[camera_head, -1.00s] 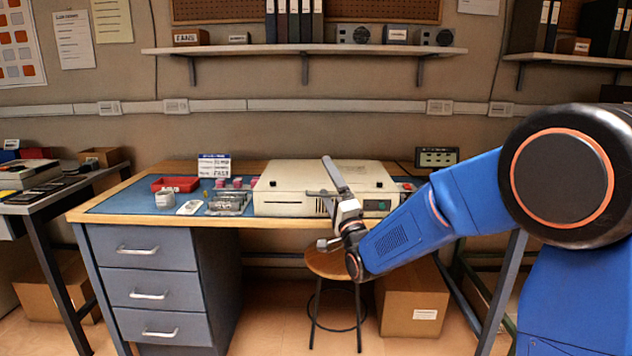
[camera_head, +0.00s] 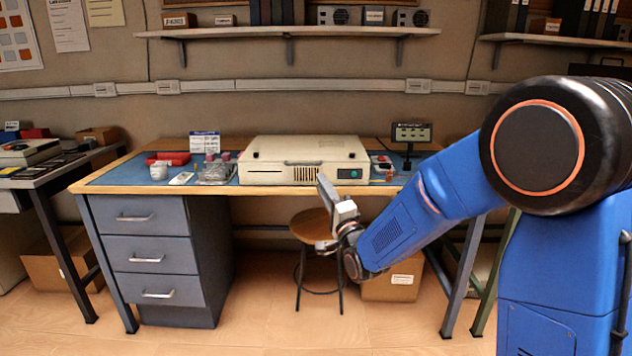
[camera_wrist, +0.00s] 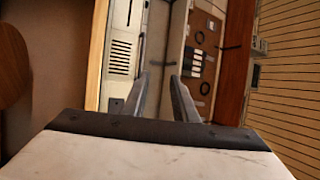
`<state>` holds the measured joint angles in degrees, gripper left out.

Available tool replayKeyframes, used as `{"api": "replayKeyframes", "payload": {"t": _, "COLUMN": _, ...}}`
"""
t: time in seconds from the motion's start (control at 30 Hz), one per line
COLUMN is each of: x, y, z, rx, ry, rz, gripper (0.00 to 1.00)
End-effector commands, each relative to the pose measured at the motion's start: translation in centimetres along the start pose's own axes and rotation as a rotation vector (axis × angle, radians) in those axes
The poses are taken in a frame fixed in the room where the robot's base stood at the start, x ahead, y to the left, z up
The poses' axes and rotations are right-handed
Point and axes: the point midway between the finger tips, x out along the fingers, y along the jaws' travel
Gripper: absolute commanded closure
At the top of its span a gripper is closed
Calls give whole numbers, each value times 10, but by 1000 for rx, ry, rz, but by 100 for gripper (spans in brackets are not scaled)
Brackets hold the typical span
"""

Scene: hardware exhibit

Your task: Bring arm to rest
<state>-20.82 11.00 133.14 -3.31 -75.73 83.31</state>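My gripper (camera_head: 322,182) is raised in front of the workbench (camera_head: 140,180), at the end of my bent blue arm. In the head view it overlaps the bench's front edge, below the beige case (camera_head: 265,174) on the bench top. In the wrist view my gripper (camera_wrist: 160,76) shows two grey fingers spaced apart with nothing between them. The beige case (camera_wrist: 120,55) shows beyond the fingers there, tilted on its side. My gripper touches nothing that I can see.
A round stool (camera_head: 308,225) stands under the bench, behind my gripper, with a cardboard box (camera_head: 395,285) at its right. A red tray (camera_head: 170,158) and small parts lie on the bench's left. Open floor (camera_head: 270,325) lies in front.

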Motion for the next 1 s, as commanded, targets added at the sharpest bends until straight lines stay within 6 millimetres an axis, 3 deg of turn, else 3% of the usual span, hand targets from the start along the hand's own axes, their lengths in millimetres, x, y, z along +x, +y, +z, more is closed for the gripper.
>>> {"api": "replayKeyframes", "payload": {"t": 0.33, "x": -1, "y": -1, "z": -4, "rx": -16, "ry": 4, "rz": 13, "gripper": 74}}
{"api": "replayKeyframes", "payload": {"t": 0.53, "x": -15, "y": -8, "z": -28, "rx": -147, "ry": 17, "rz": 141, "gripper": 74}}
{"api": "replayKeyframes", "payload": {"t": 0.77, "x": -56, "y": -11, "z": -64, "rx": -363, "ry": -3, "rz": 381, "gripper": 74}}
{"api": "replayKeyframes", "payload": {"t": 1.0, "x": -122, "y": -16, "z": -93, "rx": -561, "ry": -76, "rz": 626, "gripper": 74}}
